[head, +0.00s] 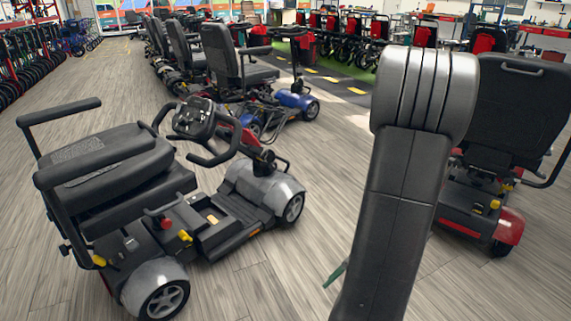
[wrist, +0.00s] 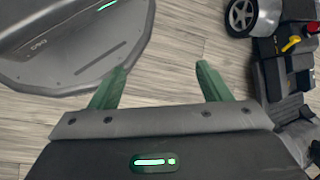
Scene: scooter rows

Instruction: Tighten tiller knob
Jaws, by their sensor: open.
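A grey scooter (head: 225,205) stands at left in the head view with its seat back folded down. Its tiller (head: 192,120) carries a dark handlebar loop and leans back toward the seat. The tiller knob cannot be told apart from the dark parts around the tiller's lower joint. In the wrist view part of a scooter (wrist: 285,65) shows at the right edge, with a wheel and a yellow lever. My gripper (wrist: 158,80) is open and empty, its green fingers wide apart over bare floor. In the head view only a green fingertip shows beside my arm, to the right of the grey scooter.
A red scooter (head: 480,215) stands at right, partly behind my arm. A blue scooter (head: 290,100) and several more line up behind the grey one. Wheelchairs (head: 330,45) stand at the back. The wood floor (head: 290,265) between the grey scooter and my arm is clear.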

